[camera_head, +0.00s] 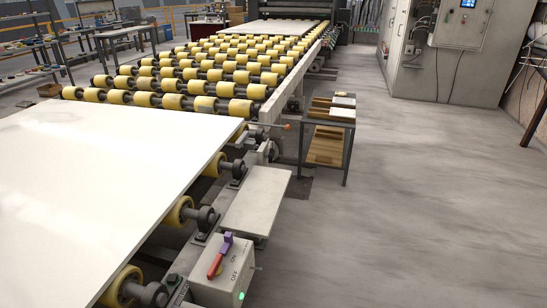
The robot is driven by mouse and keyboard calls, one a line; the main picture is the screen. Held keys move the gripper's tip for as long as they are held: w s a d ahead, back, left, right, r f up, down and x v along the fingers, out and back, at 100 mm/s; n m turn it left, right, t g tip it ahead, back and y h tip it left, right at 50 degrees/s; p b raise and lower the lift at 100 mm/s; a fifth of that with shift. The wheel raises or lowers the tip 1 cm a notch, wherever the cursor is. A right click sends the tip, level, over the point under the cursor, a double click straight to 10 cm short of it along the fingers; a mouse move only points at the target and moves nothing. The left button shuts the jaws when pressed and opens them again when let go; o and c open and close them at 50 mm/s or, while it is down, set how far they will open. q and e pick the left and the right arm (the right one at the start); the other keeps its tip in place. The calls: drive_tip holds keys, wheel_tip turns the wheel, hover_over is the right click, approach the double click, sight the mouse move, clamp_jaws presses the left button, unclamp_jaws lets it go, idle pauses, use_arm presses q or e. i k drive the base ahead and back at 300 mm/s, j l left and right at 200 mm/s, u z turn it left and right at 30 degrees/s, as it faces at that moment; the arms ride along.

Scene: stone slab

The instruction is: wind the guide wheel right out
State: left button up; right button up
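A small mechanism (258,134) sits on the side rail of the roller conveyor, by the far right corner of the white slab. A thin rod with an orange-brown knob (287,126) sticks out to the right there. It may belong to the guide wheel, but it is too small to tell how far out the wheel stands. The white slab (95,180) lies flat on yellow rollers (180,211) at the left. Neither of my grippers is in view.
A grey switch box (222,272) marked ON and OFF, with a red and purple lever (219,256), stands in front. A plate (258,200) lies beyond it. A small shelf stand (328,135) is right of the knob. The floor (420,210) at right is clear up to grey cabinets (447,60).

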sight(271, 155)
drive_tip(key=i+l+u, duration=0.1)
drive_tip(key=i+l, duration=0.2)
drive_tip(key=i+l+u, duration=0.1)
drive_tip(key=i+l, duration=0.2)
drive_tip(key=l, duration=0.15)
drive_tip(key=i+l, duration=0.3)
drive_tip(key=l, duration=0.15)
drive_tip(key=i+l+u, duration=0.15)
drive_tip(key=i+l, duration=0.15)
drive_tip(key=l, duration=0.1)
